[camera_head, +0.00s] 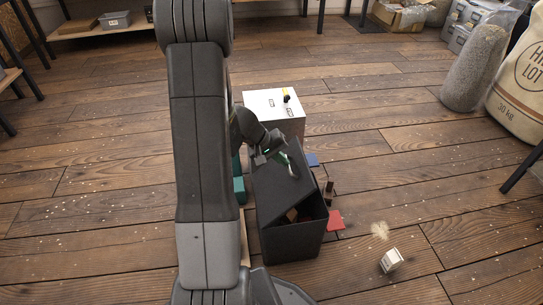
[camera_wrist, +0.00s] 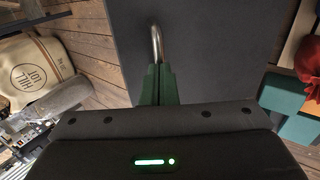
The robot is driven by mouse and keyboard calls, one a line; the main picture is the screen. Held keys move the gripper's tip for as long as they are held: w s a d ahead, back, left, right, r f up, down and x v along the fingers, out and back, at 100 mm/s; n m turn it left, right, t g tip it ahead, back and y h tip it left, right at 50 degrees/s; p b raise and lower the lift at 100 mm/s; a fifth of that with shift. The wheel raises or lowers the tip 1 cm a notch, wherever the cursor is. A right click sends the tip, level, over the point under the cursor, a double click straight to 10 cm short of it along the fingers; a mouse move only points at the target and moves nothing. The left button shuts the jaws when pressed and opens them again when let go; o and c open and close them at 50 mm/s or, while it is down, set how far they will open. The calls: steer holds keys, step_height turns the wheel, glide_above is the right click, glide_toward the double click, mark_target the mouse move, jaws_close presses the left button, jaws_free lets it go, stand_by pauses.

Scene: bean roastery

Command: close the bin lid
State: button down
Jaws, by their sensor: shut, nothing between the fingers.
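A dark grey bin (camera_head: 293,243) stands on the wooden floor. Its dark lid (camera_head: 273,186) is tilted and partly open. A gap at the near right side shows something brown (camera_head: 292,214) inside. In the wrist view the lid's flat face (camera_wrist: 215,45) fills the upper middle, with a curved metal handle (camera_wrist: 156,42) on it. My gripper (camera_head: 282,157) is at the upper part of the lid, by the handle. Its green fingers (camera_wrist: 158,80) are together and empty, with the tips at the handle's near end. I cannot tell whether they touch it.
A white box (camera_head: 272,110) stands behind the bin, and a teal object (camera_head: 239,188) is to its left. A red piece (camera_head: 335,220) and a small white box (camera_head: 391,260) lie to the right. Sacks (camera_head: 522,85) stand far right. Floor between is mostly clear.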

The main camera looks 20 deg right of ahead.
mark_target(299, 164)
steer(key=d+f+y+p, duration=0.1)
steer(key=d, duration=0.1)
steer(key=s+d+f+y+p, duration=0.1)
steer(key=d, duration=0.1)
steer(key=d+f+y+p, duration=0.1)
steer(key=d, duration=0.1)
steer(key=shift+s+f+t+y, duration=0.2)
steer(key=shift+f+t+y, duration=0.1)
steer(key=shift+t, duration=0.1)
steer(key=s+d+f+b, duration=0.1)
steer(key=d+f+b, duration=0.4)
steer(key=f, duration=0.4)
steer(key=shift+s+d+f, duration=0.2)
steer(key=shift+s+d, duration=0.05)
steer(key=shift+d, duration=0.2)
step_height(299, 164, up, 14)
steer(key=d+p, duration=0.2)
steer(key=p, duration=0.4)
steer(key=shift+s+d, duration=0.2)
steer(key=shift+s, duration=0.2)
steer(key=shift+f, duration=0.2)
